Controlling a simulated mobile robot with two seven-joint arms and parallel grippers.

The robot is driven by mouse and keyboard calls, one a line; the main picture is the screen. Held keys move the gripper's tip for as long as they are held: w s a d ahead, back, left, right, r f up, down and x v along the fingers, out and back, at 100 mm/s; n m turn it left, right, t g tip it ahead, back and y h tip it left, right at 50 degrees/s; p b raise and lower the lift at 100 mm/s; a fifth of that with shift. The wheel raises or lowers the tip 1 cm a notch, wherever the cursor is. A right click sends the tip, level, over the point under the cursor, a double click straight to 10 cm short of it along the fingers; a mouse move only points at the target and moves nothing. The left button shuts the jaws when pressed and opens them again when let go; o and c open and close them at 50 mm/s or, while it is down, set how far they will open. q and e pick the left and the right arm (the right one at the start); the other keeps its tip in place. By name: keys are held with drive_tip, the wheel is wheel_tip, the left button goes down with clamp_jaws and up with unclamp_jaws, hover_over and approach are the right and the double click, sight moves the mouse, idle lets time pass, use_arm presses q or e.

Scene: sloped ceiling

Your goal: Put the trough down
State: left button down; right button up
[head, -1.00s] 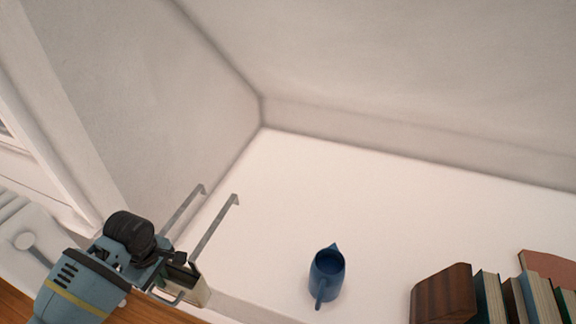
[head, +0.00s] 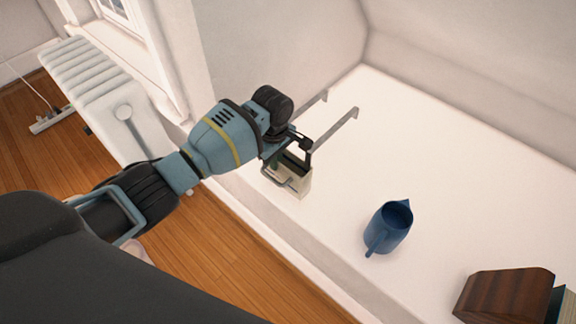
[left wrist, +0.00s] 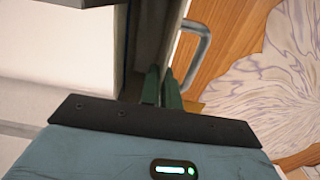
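The trough (head: 302,186) is a small pale box with a dark inside and two long grey hooked metal arms reaching up and right. My left gripper (head: 287,160) holds it by a wall, near the front edge of the white ledge. In the left wrist view, the green fingertips (left wrist: 161,88) are close together on the trough's wall (left wrist: 150,35), with a grey metal handle beside them. I cannot tell whether the trough's underside touches the ledge. My right gripper is not in view.
A white ledge (head: 405,165) runs under the sloped ceiling. A blue jug (head: 388,228) stands on it, right of the trough, and a brown wooden block (head: 503,295) with books is farther right. A white radiator (head: 90,75) stands at left. The ledge behind the jug is clear.

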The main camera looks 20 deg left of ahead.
sight(287, 164)
use_arm(q)
drive_tip(key=shift+w+d+f+b, duration=0.1)
drive_tip(key=shift+w+d+b, duration=0.3)
drive_tip(key=shift+w+d, duration=0.55)
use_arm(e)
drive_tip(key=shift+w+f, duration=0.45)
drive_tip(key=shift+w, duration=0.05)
use_arm(q)
drive_tip(key=shift+w, duration=0.15)
